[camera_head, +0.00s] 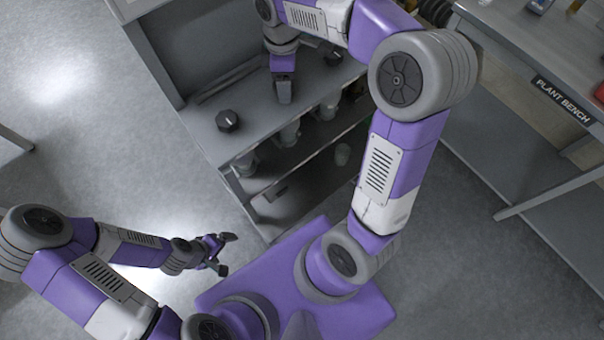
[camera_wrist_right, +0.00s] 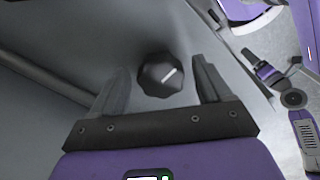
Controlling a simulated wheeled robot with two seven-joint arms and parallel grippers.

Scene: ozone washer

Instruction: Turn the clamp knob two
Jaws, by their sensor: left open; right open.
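A dark knob (camera_wrist_right: 160,73) with a white pointer line sits on a grey panel in the right wrist view, between the two open fingers of my right gripper (camera_wrist_right: 160,72). A gap shows on each side of it; I cannot tell how far down the fingers reach. In the head view my right gripper (camera_head: 284,92) points down at the grey cabinet top (camera_head: 205,140) and hides what is under it. Another dark knob (camera_head: 228,121) stands to its left, and one more (camera_head: 333,58) to its upper right. My left gripper (camera_head: 227,254) is open and empty, over the floor.
Grey cylindrical parts (camera_head: 290,133) stand in the open front of the cabinet below the top. A bench labelled PLANT BENCH (camera_head: 500,50) stands at the right. A dark upright panel edges the cabinet's back left. The floor at the left is mostly clear.

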